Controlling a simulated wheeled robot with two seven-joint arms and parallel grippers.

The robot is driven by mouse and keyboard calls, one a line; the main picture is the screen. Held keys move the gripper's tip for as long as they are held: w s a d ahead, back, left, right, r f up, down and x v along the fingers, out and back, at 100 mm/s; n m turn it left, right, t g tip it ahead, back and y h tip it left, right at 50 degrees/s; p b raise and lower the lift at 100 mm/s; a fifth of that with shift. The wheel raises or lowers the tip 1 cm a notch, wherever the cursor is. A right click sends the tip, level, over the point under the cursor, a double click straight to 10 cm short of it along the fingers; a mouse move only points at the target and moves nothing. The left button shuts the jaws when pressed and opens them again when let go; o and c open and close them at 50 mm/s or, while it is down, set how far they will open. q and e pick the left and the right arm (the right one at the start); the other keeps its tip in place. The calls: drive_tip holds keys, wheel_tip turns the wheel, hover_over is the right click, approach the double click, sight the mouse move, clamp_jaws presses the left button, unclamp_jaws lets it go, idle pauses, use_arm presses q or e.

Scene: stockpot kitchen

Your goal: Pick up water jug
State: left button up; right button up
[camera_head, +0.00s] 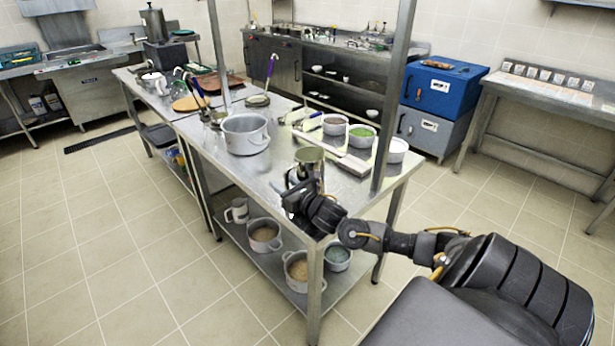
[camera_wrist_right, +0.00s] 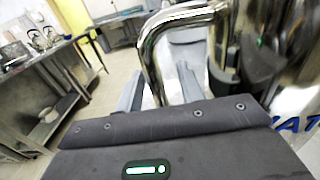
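The water jug (camera_head: 309,159) is a shiny metal vessel standing on the steel table near its front corner. In the right wrist view its polished body fills the right side, with part of blue lettering (camera_wrist_right: 288,126), and its curved handle (camera_wrist_right: 152,60) stands in the middle. My right gripper (camera_head: 294,196) is low beside the jug in the head view. In the right wrist view its two fingers (camera_wrist_right: 160,88) are apart, with the upright part of the handle between them. I see a gap to the right finger; contact on the left is unclear. My left gripper is out of view.
A large pot (camera_head: 245,136) stands on the table left of the jug. A board (camera_head: 335,160) and several bowls, one with green contents (camera_head: 361,136), lie behind it. A table post (camera_head: 393,95) rises nearby. Pots (camera_head: 265,235) sit on the lower shelf.

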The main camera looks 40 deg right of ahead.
clamp_jaws()
drive_tip(key=shift+r, duration=0.1)
idle(0.4)
